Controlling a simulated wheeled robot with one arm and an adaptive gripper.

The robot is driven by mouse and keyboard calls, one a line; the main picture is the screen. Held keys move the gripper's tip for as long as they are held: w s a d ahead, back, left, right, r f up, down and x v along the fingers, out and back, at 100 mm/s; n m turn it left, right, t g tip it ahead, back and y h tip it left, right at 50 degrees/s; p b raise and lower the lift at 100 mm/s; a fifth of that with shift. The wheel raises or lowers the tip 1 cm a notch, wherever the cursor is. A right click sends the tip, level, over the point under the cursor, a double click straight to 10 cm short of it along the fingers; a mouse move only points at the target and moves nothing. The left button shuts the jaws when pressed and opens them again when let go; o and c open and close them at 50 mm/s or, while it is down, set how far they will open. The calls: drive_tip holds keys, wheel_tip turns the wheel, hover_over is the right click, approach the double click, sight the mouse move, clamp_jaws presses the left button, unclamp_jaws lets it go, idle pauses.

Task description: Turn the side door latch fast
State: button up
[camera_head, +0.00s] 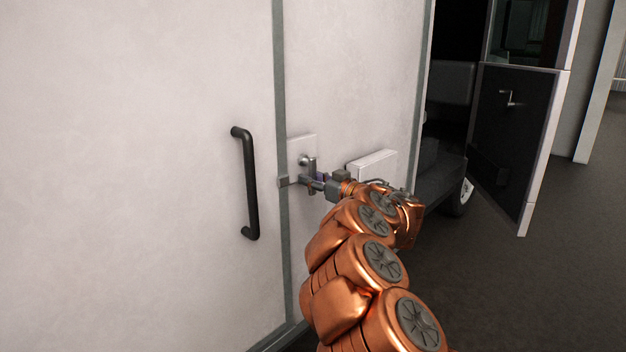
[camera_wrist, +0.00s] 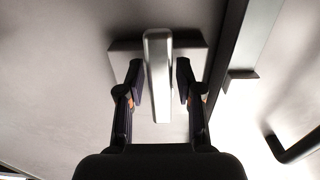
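The side door (camera_head: 140,180) is a large pale panel, and it looks flush with the wall beside it. The latch plate (camera_head: 299,149) is on the wall just right of the door seam. The silver latch lever (camera_wrist: 158,78) runs lengthwise between my fingers in the wrist view. In the head view its lower part is partly hidden by my gripper (camera_head: 313,182). In the wrist view my gripper (camera_wrist: 159,82) is open, with one finger on each side of the lever. Narrow gaps seem to show on both sides.
A black door handle (camera_head: 250,185) stands left of the seam. A small metal piece (camera_head: 289,181) sits across the seam beside my gripper. A white box (camera_head: 371,163) juts from the wall to the right. An open cab door (camera_head: 512,140) stands farther right, over dark ground.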

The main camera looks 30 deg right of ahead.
clamp_jaws()
idle(0.3)
